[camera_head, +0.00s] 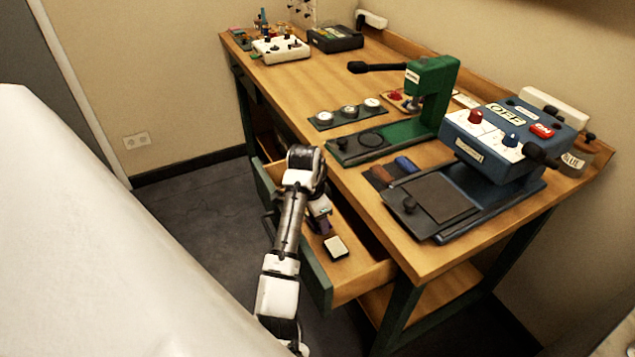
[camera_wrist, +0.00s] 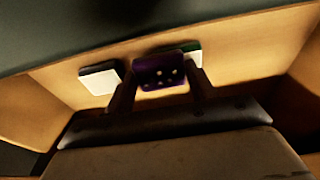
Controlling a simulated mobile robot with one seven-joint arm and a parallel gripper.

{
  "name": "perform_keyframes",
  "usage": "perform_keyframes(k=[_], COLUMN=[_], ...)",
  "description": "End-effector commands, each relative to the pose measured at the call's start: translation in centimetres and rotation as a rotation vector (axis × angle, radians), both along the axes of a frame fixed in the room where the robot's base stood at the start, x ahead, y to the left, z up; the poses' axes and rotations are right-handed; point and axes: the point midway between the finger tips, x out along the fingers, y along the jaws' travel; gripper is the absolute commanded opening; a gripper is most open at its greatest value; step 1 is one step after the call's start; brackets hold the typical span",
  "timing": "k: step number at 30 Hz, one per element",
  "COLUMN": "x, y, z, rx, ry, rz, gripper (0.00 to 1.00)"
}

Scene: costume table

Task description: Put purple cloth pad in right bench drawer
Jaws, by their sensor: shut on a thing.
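The purple cloth pad (camera_wrist: 160,72), with several pale dots, is between the fingers of my gripper (camera_wrist: 162,84) in the wrist view. My gripper is shut on it. In the head view the gripper (camera_head: 321,220) is over the open bench drawer (camera_head: 364,264), and a small bit of purple shows there. The wrist view looks at the drawer's wooden inside (camera_wrist: 245,50). I cannot tell whether the pad touches the drawer floor.
A white-topped pad (camera_head: 336,247) lies in the drawer; it also shows in the wrist view (camera_wrist: 100,80). A green-and-white pad (camera_wrist: 193,50) is partly hidden behind the purple one. The wooden bench top (camera_head: 320,165) overhangs the drawer's back and carries a blue machine (camera_head: 490,150) and a green press (camera_head: 430,90).

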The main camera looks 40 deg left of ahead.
Motion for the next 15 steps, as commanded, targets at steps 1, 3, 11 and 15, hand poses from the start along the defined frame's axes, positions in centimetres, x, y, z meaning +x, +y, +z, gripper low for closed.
perform_keyframes(k=[1, 3, 11, 15], x=[0.01, 0.0, 0.01, 0.0], y=[-0.03, -0.01, -0.01, 0.01], z=[-0.25, -0.14, -0.13, 0.06], rx=[-0.001, 0.0, 0.0, 0.0], ry=[0.0, 0.0, 0.0, 0.0], rz=[0.0, 0.0, 0.0, 0.0], gripper=[0.33, 0.65, 0.77, 0.77])
